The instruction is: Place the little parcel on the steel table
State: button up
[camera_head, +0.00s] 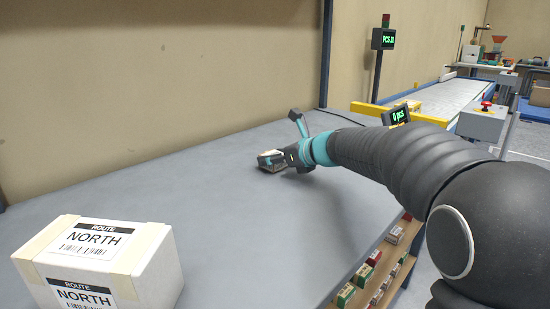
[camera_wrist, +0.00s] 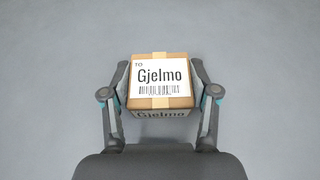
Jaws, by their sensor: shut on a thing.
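The little parcel (camera_wrist: 161,82) is a brown box with a tape strip and a white label reading "TO Gjelmo" in the wrist view. My gripper (camera_wrist: 160,95) is shut on it, one finger against each side. In the head view the parcel (camera_head: 270,160) shows small at the end of my gripper (camera_head: 281,159), over the far part of the grey steel table (camera_head: 225,200). It is low at the tabletop; I cannot tell whether its underside touches the surface.
A large white box (camera_head: 105,262) marked "ROUTE NORTH" stands at the table's near left. Small boxes (camera_head: 365,275) sit on a shelf below the table's right edge. A conveyor (camera_head: 440,97) and displays (camera_head: 384,39) stand beyond. The tabletop around the parcel is clear.

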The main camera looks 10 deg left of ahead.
jog(key=shift+f, duration=0.15)
jog(key=o, duration=1.2)
